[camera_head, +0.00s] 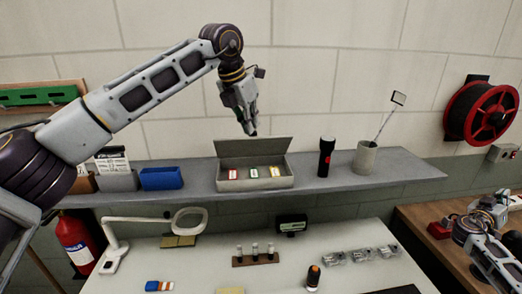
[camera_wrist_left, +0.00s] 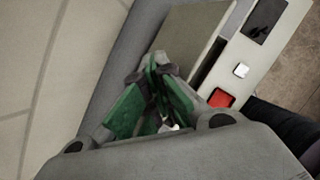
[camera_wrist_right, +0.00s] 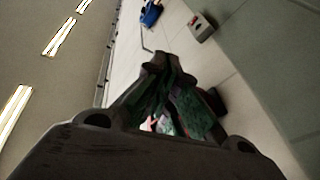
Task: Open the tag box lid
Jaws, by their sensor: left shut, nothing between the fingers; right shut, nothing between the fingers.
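The tag box (camera_head: 256,185) is a pale grey box on the wall shelf in the head view. Its lid (camera_head: 255,148) stands raised at the back, and red, green and yellow tags show inside. My left gripper (camera_head: 252,133) is shut and empty, pointing down just above the raised lid. In the left wrist view the closed left fingers (camera_wrist_left: 156,66) are over the box, with a red tag (camera_wrist_left: 221,98) showing beside them. My right gripper is shut and empty; its closed fingers (camera_wrist_right: 163,58) show in the right wrist view, away from the box.
On the shelf (camera_head: 330,187) stand a blue bin (camera_head: 161,178) left of the box, a black flashlight (camera_head: 326,157) and a grey cup (camera_head: 366,158) right of it. A magnifier lamp (camera_head: 188,220) and small parts are on the table below. A red hose reel (camera_head: 482,113) hangs at right.

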